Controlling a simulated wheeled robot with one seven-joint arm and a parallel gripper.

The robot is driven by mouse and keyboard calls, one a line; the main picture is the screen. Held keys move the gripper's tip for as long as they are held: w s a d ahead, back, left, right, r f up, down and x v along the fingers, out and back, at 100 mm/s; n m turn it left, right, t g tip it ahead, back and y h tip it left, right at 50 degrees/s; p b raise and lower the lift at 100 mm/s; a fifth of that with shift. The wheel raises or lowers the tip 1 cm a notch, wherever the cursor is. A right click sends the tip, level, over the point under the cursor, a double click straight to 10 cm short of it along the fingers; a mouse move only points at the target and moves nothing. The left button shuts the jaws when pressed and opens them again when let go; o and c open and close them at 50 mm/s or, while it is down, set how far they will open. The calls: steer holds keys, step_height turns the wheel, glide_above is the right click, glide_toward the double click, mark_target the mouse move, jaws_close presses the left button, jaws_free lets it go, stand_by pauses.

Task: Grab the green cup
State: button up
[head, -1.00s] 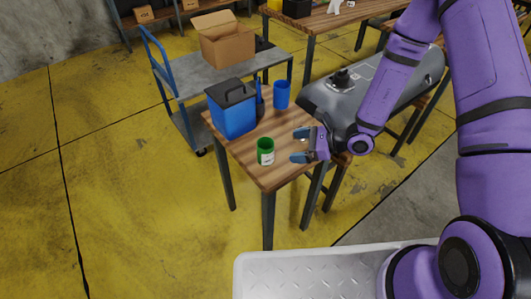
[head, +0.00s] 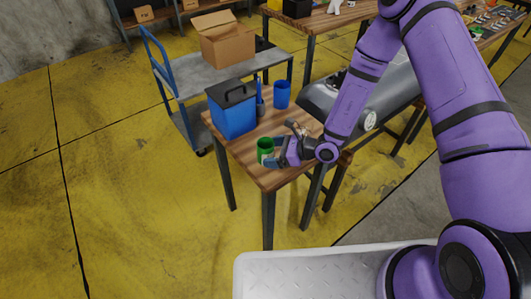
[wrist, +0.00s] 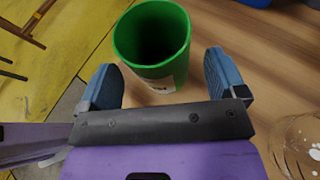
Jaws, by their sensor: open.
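The green cup (head: 265,149) stands upright near the front left edge of the small wooden table (head: 262,175). My gripper (head: 270,152) is at its right side, with the blue fingers reaching toward the cup. In the wrist view the green cup (wrist: 152,40) is just ahead of my gripper (wrist: 163,82), its near lower part between the two fingertips. There is a gap on each side, so the jaws are open and not closed on it. A pale label shows low on the cup, partly hidden.
A blue bin with a black handle (head: 232,110) and a blue cup (head: 282,94) stand farther back on the same table. A grey cart (head: 190,82) is behind.

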steer(key=shift+x, duration=1.2)
steer(key=shift+c, duration=0.2)
steer(key=c, duration=1)
steer(key=shift+r, duration=0.1)
